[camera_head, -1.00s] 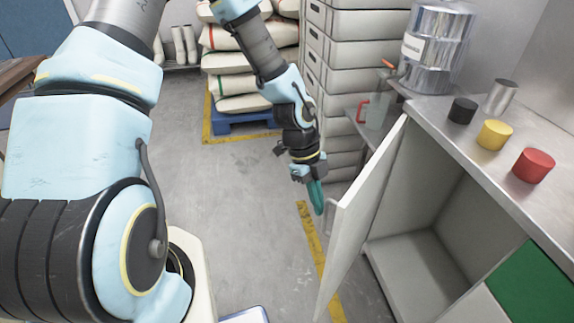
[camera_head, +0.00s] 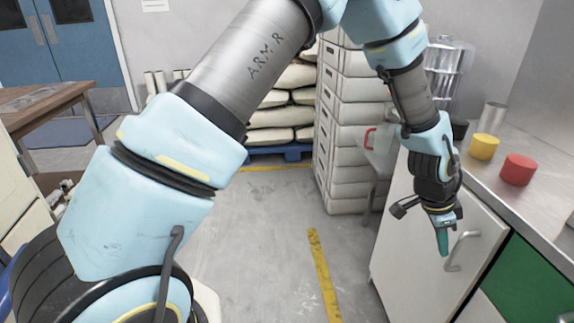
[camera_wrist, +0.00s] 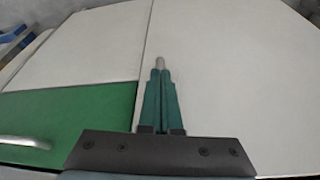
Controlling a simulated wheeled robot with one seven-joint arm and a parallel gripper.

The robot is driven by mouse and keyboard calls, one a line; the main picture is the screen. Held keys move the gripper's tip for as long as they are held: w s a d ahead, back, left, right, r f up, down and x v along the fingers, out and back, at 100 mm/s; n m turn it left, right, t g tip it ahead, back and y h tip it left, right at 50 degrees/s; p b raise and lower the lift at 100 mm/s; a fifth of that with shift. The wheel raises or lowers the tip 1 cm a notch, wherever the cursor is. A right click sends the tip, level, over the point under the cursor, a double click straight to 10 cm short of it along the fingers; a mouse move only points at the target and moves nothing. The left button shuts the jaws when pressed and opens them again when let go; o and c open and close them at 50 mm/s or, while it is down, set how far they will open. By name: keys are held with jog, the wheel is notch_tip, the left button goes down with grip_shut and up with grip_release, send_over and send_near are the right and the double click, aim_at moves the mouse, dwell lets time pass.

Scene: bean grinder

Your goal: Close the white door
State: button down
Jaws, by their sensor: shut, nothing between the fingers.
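The white door (camera_head: 408,235) is on the cabinet front under the metal counter, and its face is turned toward the room. It lies flush or almost flush; I cannot tell if a small gap remains. No cabinet interior shows. Its metal handle (camera_head: 461,251) is near its right edge. My gripper (camera_head: 443,243) has teal fingers, shut and empty, pointing down in front of the door, just left of the handle. In the wrist view the fingers (camera_wrist: 160,90) are together over a white panel, with a small metal piece at their tips. Whether they touch the door is unclear.
A green panel (camera_head: 530,285) is right of the door. Red (camera_head: 517,170) and yellow (camera_head: 484,147) containers stand on the counter (camera_head: 530,207). Stacked crates (camera_head: 345,130) stand behind. The floor left of the door is clear, with a yellow stripe (camera_head: 323,275).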

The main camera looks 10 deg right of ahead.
jog(key=d, duration=0.1)
jog(key=s+d, duration=0.1)
jog(key=shift+d+n+b, duration=0.3)
jog(key=shift+d+n, duration=0.1)
